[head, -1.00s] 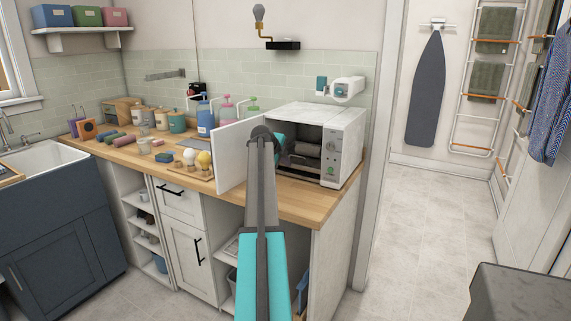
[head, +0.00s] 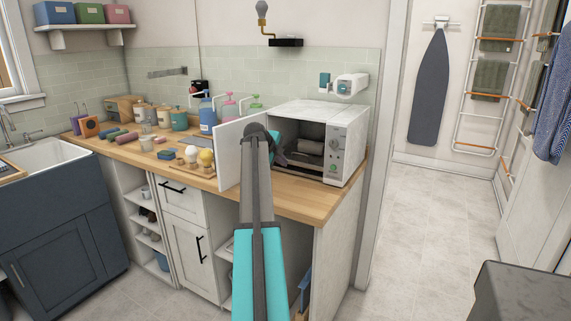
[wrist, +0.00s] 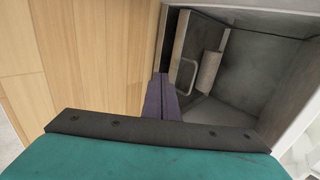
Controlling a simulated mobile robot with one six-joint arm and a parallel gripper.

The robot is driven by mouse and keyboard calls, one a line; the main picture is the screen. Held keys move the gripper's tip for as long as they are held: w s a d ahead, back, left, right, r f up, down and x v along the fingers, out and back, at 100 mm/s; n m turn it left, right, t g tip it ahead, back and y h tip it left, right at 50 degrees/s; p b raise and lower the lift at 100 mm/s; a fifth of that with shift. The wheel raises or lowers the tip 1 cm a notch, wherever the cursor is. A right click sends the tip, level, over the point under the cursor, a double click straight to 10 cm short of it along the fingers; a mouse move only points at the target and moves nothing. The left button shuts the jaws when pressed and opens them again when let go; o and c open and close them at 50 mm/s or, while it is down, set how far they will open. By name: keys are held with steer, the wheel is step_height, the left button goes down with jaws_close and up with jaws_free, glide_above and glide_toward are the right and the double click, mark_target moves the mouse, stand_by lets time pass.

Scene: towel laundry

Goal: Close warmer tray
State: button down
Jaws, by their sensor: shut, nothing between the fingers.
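The towel warmer (head: 348,142) is a white box on the wooden counter, with its door (head: 229,156) swung open to the left. Inside, a grey rolled towel (head: 310,147) shows in the dark cavity. In the wrist view, a grey metal tray (wrist: 182,38) with a loop handle (wrist: 188,76) lies in the cavity, with the rolled towel (wrist: 209,72) behind the handle. My gripper (wrist: 162,80) is shut and empty, its dark fingertips at the opening close to the tray's front. Contact cannot be told. My arm hides part of the opening in the head view.
Pump bottles (head: 208,116), jars (head: 179,120) and small items stand on the counter (head: 285,193) left of the door. Bare counter lies in front of the warmer. A wall-mounted white device (head: 350,85) is above it. The floor (head: 430,235) to the right is open.

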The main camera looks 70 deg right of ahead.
steer(key=v, duration=0.8)
steer(key=shift+b, duration=0.4)
steer(key=shift+a+r, duration=0.15)
steer(key=shift+r, duration=0.05)
